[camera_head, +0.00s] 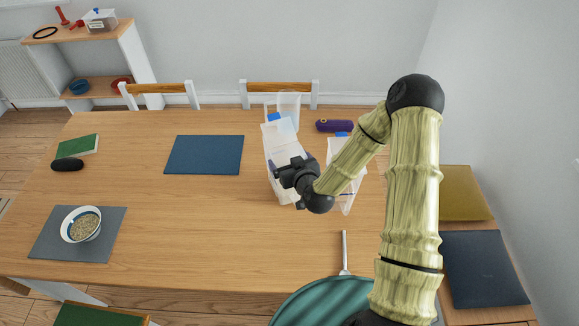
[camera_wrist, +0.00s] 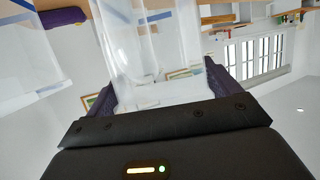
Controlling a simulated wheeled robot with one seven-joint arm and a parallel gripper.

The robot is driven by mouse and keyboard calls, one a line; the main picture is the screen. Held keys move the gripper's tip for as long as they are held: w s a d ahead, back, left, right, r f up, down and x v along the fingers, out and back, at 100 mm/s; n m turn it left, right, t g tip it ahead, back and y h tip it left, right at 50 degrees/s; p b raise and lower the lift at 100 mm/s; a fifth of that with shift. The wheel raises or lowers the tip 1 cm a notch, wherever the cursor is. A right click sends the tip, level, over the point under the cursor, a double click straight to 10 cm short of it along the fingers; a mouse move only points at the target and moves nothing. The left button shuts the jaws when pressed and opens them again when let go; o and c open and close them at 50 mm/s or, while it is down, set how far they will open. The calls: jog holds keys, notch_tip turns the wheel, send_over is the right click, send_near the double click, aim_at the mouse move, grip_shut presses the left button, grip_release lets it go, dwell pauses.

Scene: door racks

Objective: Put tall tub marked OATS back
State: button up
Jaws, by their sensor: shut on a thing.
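My gripper (camera_head: 286,184) is shut on a tall, pale, see-through tub (camera_head: 284,146) with blue at its top, over the right-centre of the table. In the wrist view the dark fingers (camera_wrist: 160,96) close on both sides of this tub (camera_wrist: 150,50). I cannot read OATS on it, and I cannot tell whether its base touches the table. A second clear tub with a blue tab (camera_head: 343,150) stands to the right, partly hidden by my arm. Another clear container (camera_head: 289,103) stands just behind the held tub.
A purple roll (camera_head: 334,126) lies at the back edge of the table (camera_head: 190,215). A blue mat (camera_head: 204,154) lies left of the tub. A bowl of grain (camera_head: 82,225) sits on a grey mat. Shelves (camera_head: 100,60) stand back left, and chairs surround the table.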

jog(key=shift+f, duration=1.55)
jog(key=shift+f, duration=0.2)
jog(key=o, duration=1.5)
jog(key=shift+r+p, duration=0.2)
jog(key=shift+p, duration=0.15)
